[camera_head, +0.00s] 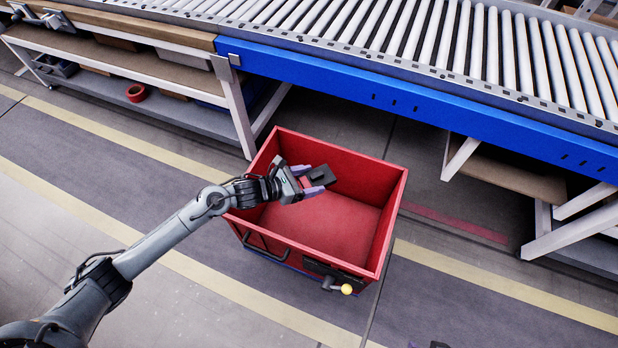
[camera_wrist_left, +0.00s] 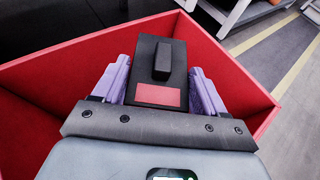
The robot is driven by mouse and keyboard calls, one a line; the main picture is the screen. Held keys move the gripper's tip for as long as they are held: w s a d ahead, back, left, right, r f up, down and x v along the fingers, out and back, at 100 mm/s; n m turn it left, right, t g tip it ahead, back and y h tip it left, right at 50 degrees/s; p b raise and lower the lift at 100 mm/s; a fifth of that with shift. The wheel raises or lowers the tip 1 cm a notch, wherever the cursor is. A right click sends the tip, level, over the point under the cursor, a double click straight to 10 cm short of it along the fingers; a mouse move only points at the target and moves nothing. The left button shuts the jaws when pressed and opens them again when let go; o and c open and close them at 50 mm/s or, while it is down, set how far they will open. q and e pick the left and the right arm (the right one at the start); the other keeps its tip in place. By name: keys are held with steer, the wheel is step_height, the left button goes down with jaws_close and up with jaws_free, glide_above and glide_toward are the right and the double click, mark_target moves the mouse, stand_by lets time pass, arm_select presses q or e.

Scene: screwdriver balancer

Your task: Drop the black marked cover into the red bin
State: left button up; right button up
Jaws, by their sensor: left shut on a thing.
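My left gripper (camera_head: 312,183) is over the inside of the red bin (camera_head: 391,215), toward its left part. It is shut on the black cover (camera_head: 318,180), held between its purple fingers. In the left wrist view the cover (camera_wrist_left: 158,52) sits between the fingers (camera_wrist_left: 160,83), with a raised black block on it and a red rectangular mark near the gripper. The red bin's wall (camera_wrist_left: 60,62) surrounds it in that view. The visible bin floor looks empty. My right gripper does not show.
A roller conveyor with a blue side rail (camera_head: 400,95) runs behind the bin. A shelved bench (camera_head: 130,62) stands at the back left, with a red ring (camera_head: 137,93) on its lower shelf. Yellow-striped floor is open in front.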

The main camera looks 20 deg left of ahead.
arm_select(q)
steer(key=shift+f+b, duration=1.25)
steer(key=shift+f, duration=0.9)
steer(key=o, duration=1.1)
steer(key=p+v, duration=0.5)
steer(key=v, duration=0.6)
steer(key=shift+d, duration=0.1)
